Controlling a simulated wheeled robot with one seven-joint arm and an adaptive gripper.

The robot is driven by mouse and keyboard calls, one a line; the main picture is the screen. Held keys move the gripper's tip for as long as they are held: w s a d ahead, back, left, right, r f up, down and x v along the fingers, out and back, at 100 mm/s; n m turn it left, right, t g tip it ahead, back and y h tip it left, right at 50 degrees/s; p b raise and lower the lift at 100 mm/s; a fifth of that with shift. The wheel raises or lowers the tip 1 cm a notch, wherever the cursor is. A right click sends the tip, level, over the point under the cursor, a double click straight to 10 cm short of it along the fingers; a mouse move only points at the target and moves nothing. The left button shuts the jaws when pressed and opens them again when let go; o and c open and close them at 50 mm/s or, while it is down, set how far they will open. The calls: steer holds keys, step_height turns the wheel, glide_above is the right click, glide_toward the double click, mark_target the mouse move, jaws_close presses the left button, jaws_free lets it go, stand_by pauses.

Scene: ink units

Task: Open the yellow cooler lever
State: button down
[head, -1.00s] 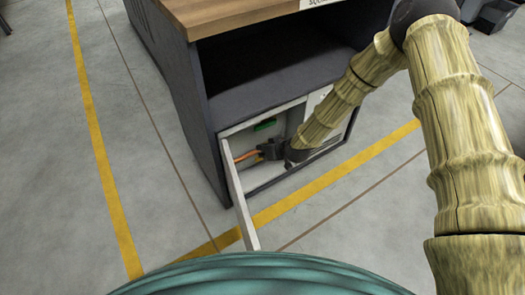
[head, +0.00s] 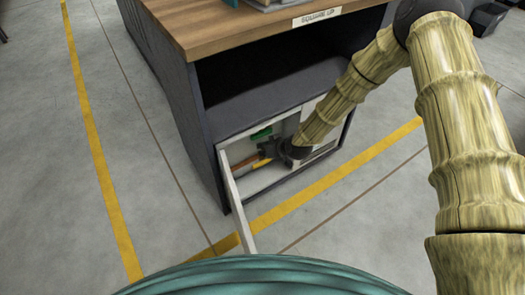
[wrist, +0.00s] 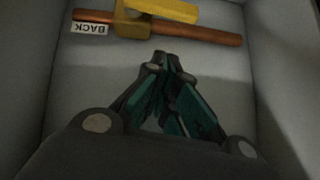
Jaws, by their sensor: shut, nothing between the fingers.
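The yellow lever (wrist: 163,11) sits on a brass-coloured valve body (wrist: 133,25) at the top of the wrist view. It lies roughly along the copper pipe (wrist: 205,35), tilted slightly. In the head view, a small part of the yellow lever (head: 262,162) shows inside the open compartment, just below my gripper (head: 268,149). In the wrist view my gripper (wrist: 173,60) is shut and empty. Its fingertips appear below the pipe and lever in the picture, with a gap between. The lever's top edge is cut off by the wrist frame.
A label reading "BACK" (wrist: 89,29) is beside the pipe's left end. The white compartment door (head: 236,203) stands open at the left. Pale walls close in on both sides. A wooden top (head: 220,35) covers the dark cabinet.

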steer(key=s+a+p+v, duration=0.1)
steer(key=p+v, duration=0.1)
steer(key=v, duration=0.8)
steer(key=s+d+f+m+g+h, duration=0.15)
steer(key=s+d+f, duration=0.3)
steer(key=s, duration=0.55)
steer(key=s+d+f+m+g+h, duration=0.15)
steer(key=s+d+f, duration=0.35)
steer(key=s, duration=0.5)
steer(key=s+d+f+m+g+h, duration=0.15)
steer(key=s+d, duration=0.35)
steer(key=s, duration=0.5)
steer(key=s+d+m+g+h, duration=0.2)
steer(key=s+d, duration=0.2)
steer(key=s, duration=0.5)
step_height(320, 180, up, 28)
steer(key=p, duration=2.9)
steer(key=shift+d+r, duration=0.2)
steer(key=shift+s, duration=0.1)
